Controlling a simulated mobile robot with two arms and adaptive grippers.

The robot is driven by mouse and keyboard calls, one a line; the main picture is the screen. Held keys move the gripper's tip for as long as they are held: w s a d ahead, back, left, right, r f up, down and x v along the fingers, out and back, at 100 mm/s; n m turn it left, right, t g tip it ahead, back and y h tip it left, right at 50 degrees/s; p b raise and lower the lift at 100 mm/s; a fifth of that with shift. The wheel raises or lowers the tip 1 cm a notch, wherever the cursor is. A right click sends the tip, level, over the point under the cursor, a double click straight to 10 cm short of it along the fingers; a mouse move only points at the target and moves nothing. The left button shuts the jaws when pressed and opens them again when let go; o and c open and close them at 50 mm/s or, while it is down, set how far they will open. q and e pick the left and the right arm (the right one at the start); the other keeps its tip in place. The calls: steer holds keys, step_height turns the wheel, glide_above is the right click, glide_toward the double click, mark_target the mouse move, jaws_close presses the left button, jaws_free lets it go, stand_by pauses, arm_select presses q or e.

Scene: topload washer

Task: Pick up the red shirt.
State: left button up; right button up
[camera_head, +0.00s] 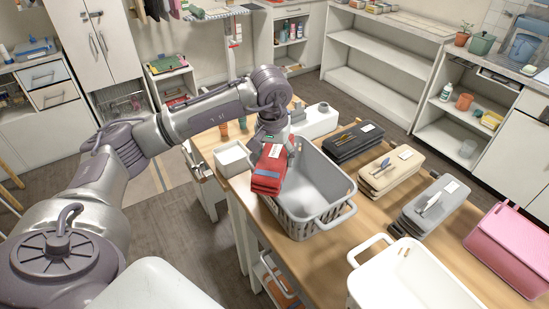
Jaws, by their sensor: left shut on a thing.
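The red shirt (268,176) is a folded red bundle with a pale tag on it. It is at the left side of the grey basket (325,215), over or against its rim; I cannot tell whether it touches the rim. My left gripper (274,143) comes down from above and is shut on the red shirt at its upper end. The fingertips are largely hidden by the shirt and the wrist. My right gripper is not in view.
On the wooden table stand dark, beige (390,170) and grey (434,205) folded bundles, a white basket (410,285), a pink bin (512,248) and a small white box (232,158). Empty shelves (383,72) stand behind.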

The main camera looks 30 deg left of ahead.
arm_select(q)
steer(key=shift+w+r+b, duration=0.1)
steer(key=shift+r+b, duration=0.25)
steer(key=shift+r, duration=0.25)
step_height(320, 180, up, 3)
steer(key=shift+f+b, duration=0.1)
steer(key=shift+b, duration=0.6)
steer(key=w+d+r+b, duration=0.1)
steer(key=d+r, duration=0.2)
steer(key=d, duration=0.3)
steer(key=d+r+b, duration=0.1)
steer(key=d+r, duration=0.2)
steer(key=d, duration=0.2)
steer(key=n+g+y+p, duration=0.1)
steer(key=n+p, duration=0.2)
steer(key=n, duration=0.6)
glide_above(295, 199)
steer(key=f, duration=1.7)
steer(key=shift+s+d+f, duration=0.1)
steer(key=shift+d+f, duration=0.25)
steer(key=shift+f, duration=0.05)
step_height(295, 199, down, 4)
steer(key=shift+f+p, duration=0.2)
steer(key=shift+p, duration=0.2)
steer(key=shift+f, duration=0.1)
